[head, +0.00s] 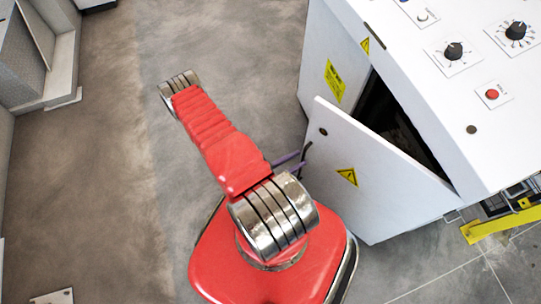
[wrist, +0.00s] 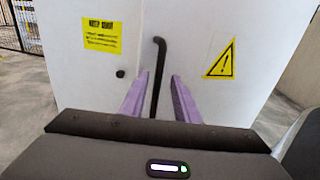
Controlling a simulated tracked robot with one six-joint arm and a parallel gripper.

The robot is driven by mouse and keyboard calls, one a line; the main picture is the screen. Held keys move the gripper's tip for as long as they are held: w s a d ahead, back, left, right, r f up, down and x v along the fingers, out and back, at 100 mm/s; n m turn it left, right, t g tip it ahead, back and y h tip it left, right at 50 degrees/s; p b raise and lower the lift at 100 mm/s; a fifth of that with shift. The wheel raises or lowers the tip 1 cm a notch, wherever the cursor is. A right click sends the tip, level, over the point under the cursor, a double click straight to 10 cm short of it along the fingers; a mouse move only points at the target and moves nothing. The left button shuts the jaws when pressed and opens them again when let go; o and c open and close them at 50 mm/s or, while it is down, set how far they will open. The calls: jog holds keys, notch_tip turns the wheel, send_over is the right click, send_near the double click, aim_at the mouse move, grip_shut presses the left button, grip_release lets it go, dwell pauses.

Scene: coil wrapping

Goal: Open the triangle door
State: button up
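The triangle door (head: 385,190) is a white panel with a yellow warning triangle (head: 347,176), standing ajar from the cabinet with a dark gap behind its top edge. In the wrist view the door (wrist: 260,40) fills the right side, with its triangle sticker (wrist: 221,60). A black bar handle (wrist: 157,75) runs upright on it, bent at the top. My gripper (wrist: 160,77) has its two purple fingers apart, one on each side of the handle; contact with it cannot be told. In the head view my gripper (head: 297,160) is at the door's left edge.
The white cabinet (head: 440,70) has knobs and a red button (head: 492,94) on top. A yellow label (head: 335,81) marks its other panel. A yellow bar (head: 500,222) sticks out at the right. The floor (head: 110,180) to the left is clear.

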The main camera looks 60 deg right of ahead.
jog(key=v, duration=1.2)
dwell(0.5)
jog(key=shift+a+f, duration=0.1)
jog(key=shift+c, duration=0.4)
